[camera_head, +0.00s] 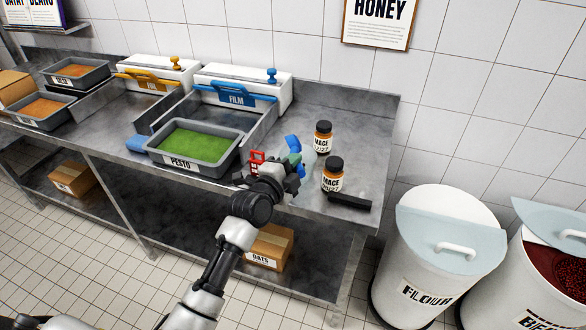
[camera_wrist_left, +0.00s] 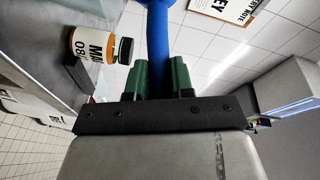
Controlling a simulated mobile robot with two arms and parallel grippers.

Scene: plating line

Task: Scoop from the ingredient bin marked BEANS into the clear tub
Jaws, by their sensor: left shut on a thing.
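My left gripper (camera_head: 287,165) is over the right part of the steel counter, near two brown MACE jars. It is shut on a blue handled tool (camera_head: 292,143), perhaps a scoop. In the left wrist view the tool's blue handle (camera_wrist_left: 158,45) stands between the green fingertips (camera_wrist_left: 157,78). At the right edge of the head view, a white bin (camera_head: 535,290) holds dark red beans (camera_head: 562,265). Its label is cut off after the first letters. A pale blue lid (camera_head: 550,222) covers part of its mouth. I cannot make out a clear tub. My right gripper is out of view.
The FLOUR bin (camera_head: 425,270) stands on the floor beside the bean bin. The MACE jars (camera_head: 323,138) (camera_head: 333,175) stand on the counter by a black bar (camera_head: 349,202). A PESTO tray (camera_head: 155,155) is left of my gripper.

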